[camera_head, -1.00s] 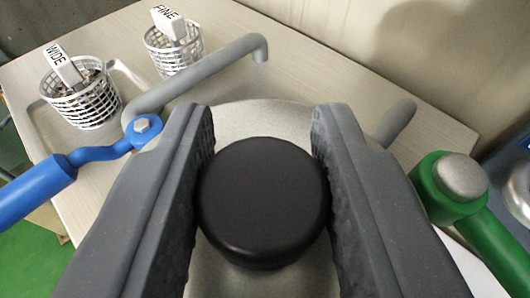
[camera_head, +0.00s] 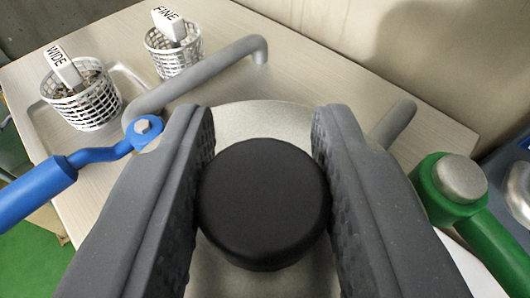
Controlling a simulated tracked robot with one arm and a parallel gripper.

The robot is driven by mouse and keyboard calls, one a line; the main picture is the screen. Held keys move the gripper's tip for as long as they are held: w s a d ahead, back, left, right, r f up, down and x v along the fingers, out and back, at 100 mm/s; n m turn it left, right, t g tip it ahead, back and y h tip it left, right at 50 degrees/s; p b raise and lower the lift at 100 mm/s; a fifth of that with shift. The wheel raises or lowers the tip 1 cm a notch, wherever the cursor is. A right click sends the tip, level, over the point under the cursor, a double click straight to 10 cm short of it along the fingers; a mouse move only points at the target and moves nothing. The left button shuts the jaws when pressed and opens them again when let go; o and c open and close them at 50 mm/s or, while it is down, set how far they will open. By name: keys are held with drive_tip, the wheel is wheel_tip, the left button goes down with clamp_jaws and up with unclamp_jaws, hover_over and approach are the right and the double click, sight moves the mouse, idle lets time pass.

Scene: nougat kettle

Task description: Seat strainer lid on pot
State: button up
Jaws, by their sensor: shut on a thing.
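My gripper (camera_head: 264,140) is shut on a round black knob (camera_head: 264,200), with one grey finger pressed to each side. The knob sits above a speckled grey metal disc, the lid (camera_head: 262,118), which shows behind and below it. Most of the lid is hidden by the fingers and the knob. The pot cannot be told apart under the lid, so I cannot tell whether the lid touches it.
A bent grey pipe (camera_head: 200,75) and a blue handle (camera_head: 40,190) are at the left. A WIDE-labelled white basket (camera_head: 85,108) and a FINE-labelled one (camera_head: 172,58) stand on the table (camera_head: 330,80). A green handle (camera_head: 450,205) and a grey bar (camera_head: 396,122) are right.

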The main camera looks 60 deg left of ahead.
drive_tip(key=shift+f, duration=1.35)
idle(2.6)
drive_tip(key=o, duration=1.7)
drive_tip(key=shift+r+p, duration=3.15)
drive_tip(key=shift+r, duration=0.85)
